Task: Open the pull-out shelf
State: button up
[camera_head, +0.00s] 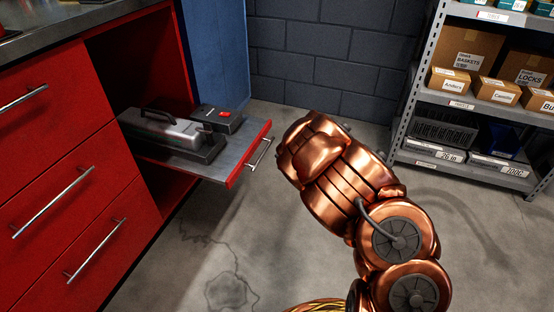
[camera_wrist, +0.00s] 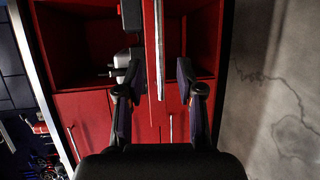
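The pull-out shelf (camera_head: 169,160) stands out from the red cabinet, with a grey top, a red front and a silver bar handle (camera_head: 261,153). In the head view, my arm is to the right of the handle and my gripper is hidden behind it. In the wrist view, my gripper (camera_wrist: 159,70) has its two dark fingers spread apart. The shelf's narrow red front (camera_wrist: 149,60) and the silver handle bar (camera_wrist: 160,50) run upright in the picture between the fingers, which show gaps to the handle on both sides.
A grey case (camera_head: 165,132) and a black box with a red button (camera_head: 218,119) sit on the shelf. Red drawers (camera_head: 55,190) with bar handles are at left. A blue panel (camera_head: 215,52) stands behind. A metal rack (camera_head: 405,110) with boxes is at right. The floor (camera_head: 230,255) before the shelf is clear.

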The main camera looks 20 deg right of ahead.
jog(key=shift+v, duration=1.3)
